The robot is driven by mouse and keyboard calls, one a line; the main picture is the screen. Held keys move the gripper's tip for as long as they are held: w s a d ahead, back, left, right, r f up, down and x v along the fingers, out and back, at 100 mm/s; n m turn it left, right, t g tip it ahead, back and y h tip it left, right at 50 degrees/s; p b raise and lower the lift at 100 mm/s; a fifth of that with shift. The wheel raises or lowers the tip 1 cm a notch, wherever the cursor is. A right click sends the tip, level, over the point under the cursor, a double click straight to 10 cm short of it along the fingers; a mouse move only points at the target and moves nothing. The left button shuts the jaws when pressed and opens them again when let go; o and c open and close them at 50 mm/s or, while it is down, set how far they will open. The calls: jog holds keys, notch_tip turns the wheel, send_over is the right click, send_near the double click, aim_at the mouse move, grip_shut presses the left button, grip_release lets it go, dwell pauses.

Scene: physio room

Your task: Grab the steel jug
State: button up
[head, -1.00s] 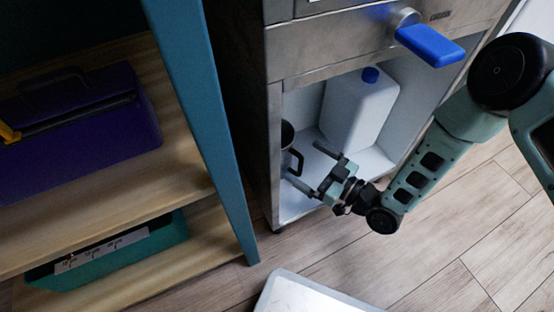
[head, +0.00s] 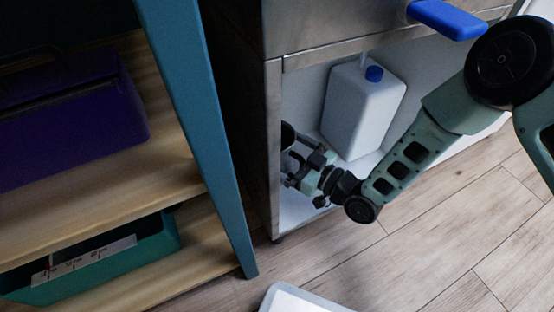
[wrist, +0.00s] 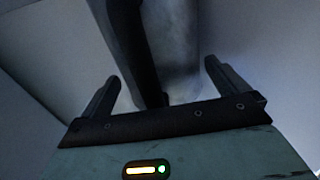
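The steel jug (head: 287,135) stands inside the open lower compartment of the metal cabinet, at its left side. Most of it is hidden by the cabinet's left post and my gripper. In the wrist view, its grey metal body (wrist: 178,50) is straight ahead, with a black handle (wrist: 138,50) running down in front. My gripper (head: 293,168) is inside the compartment at the jug. In the wrist view, my gripper (wrist: 161,76) is open, with the lower end of the handle between its two fingers. A gap shows between each finger and the handle.
A white canister (head: 362,112) with a blue cap stands right of the jug in the compartment. A blue handle (head: 447,18) sticks out above. A teal-framed shelf (head: 190,130) with a purple toolbox (head: 70,125) stands left. A pale flat object lies on the floor.

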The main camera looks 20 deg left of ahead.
jog(key=c, duration=0.8)
jog(key=shift+r, duration=0.1)
